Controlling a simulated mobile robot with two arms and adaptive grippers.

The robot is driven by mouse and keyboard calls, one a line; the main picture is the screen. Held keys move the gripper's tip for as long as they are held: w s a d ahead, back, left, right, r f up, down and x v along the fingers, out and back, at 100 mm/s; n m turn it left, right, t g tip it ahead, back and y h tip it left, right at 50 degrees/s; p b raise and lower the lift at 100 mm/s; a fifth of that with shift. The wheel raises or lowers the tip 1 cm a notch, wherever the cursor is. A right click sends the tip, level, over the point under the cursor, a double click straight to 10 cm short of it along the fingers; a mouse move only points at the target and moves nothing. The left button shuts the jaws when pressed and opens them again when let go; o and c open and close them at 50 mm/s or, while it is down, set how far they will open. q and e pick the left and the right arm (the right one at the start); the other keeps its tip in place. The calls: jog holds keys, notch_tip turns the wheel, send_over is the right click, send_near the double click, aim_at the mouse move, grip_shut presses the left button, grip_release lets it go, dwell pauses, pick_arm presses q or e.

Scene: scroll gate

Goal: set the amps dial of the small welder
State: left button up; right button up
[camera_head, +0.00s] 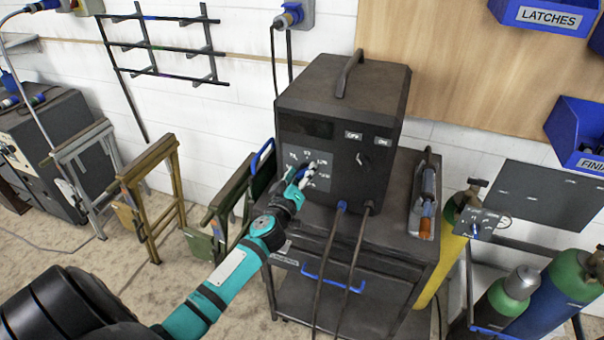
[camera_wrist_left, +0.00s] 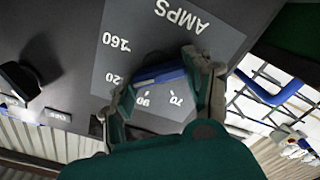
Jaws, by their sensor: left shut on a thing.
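The small welder (camera_head: 345,120) is a dark box with a top handle, standing on a dark cart. Its amps dial plate (camera_head: 318,178) is on the lower left of the front panel. The dial's pointer is hidden. My right gripper is not in view.
A power switch knob (camera_head: 362,158) with OFF and ON labels is right of the dial. Two cables hang from the welder's front. A torch (camera_head: 427,200) lies on the cart's right side. Gas cylinders (camera_head: 510,300) stand at the right, and folding stands (camera_head: 158,195) at the left.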

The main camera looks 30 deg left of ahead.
pick_arm(q)
jog(key=n+p, duration=0.1)
jog(key=n, duration=0.1)
jog(key=shift+n, duration=0.4)
jog(key=n+p, duration=0.1)
jog(key=n, duration=0.1)
jog(key=shift+f+n, duration=0.1)
jog(key=shift+n, duration=0.3)
jog(key=n+p, duration=0.1)
jog(key=n, duration=0.1)
jog(key=shift+n, duration=0.3)
jog(key=n, duration=0.5)
jog(key=shift+f+n, duration=0.25)
jog(key=shift+n, duration=0.05)
jog(key=shift+f+n, duration=0.1)
jog(key=shift+n, duration=1.1)
jog(key=shift+n+p, duration=0.3)
jog(key=shift+n, duration=1.3)
jog(key=shift+f+n, duration=0.1)
jog(key=shift+n, duration=0.2)
